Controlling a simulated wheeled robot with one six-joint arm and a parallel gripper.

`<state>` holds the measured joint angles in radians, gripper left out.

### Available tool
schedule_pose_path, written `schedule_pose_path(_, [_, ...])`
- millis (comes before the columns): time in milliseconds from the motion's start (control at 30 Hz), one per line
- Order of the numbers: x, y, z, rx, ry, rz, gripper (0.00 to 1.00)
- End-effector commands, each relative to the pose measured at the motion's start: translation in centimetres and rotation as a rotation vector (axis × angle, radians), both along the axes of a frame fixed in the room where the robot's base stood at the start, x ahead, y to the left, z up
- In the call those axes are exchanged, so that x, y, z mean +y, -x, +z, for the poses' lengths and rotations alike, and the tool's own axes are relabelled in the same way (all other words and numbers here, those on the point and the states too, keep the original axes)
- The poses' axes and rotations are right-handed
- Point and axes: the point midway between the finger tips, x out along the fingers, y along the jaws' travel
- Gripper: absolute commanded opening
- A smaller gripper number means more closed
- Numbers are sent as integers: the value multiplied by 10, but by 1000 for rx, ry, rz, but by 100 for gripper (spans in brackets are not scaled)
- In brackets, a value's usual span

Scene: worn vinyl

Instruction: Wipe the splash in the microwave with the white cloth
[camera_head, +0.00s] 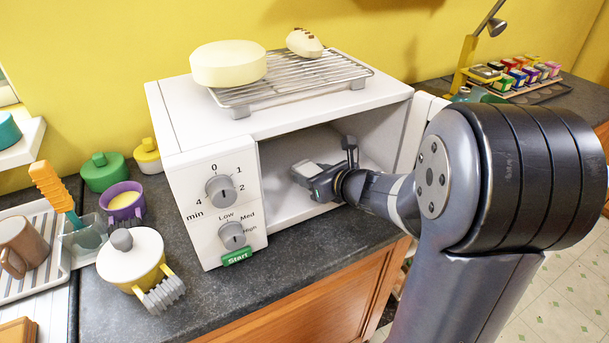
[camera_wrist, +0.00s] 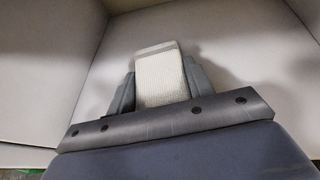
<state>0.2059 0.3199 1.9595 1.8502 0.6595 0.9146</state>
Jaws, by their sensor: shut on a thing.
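The white microwave (camera_head: 185,165) stands on the dark counter with its cavity open to the front. My gripper (camera_head: 308,172) is inside the cavity, reaching in from the right. In the wrist view my gripper (camera_wrist: 160,90) is shut on the white cloth (camera_wrist: 160,75), a folded, ribbed, off-white piece held between the two grey fingers. Bare pale inner walls of the microwave (camera_wrist: 50,60) surround it there. I cannot make out any splash in either view. Whether the cloth touches an inner surface is unclear.
A wire rack (camera_head: 300,78) with a round cream block (camera_head: 228,63) and a small bun-like item (camera_head: 304,42) sits on top of the microwave. A white-lidded yellow pot (camera_head: 131,258), a purple pot (camera_head: 122,200) and a green pot (camera_head: 104,172) stand to the left.

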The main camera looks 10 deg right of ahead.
Motion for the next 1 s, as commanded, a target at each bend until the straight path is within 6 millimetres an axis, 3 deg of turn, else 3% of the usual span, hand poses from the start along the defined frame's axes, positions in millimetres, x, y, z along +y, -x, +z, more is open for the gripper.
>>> schedule_pose_path(233, [-19, -6, -1, 2, 0, -3, 31])
schedule_pose_path(667, [-23, -7, 0, 1, 0, -1, 31])
schedule_pose_path(1000, [-51, -17, 0, 3, 1, -2, 31])
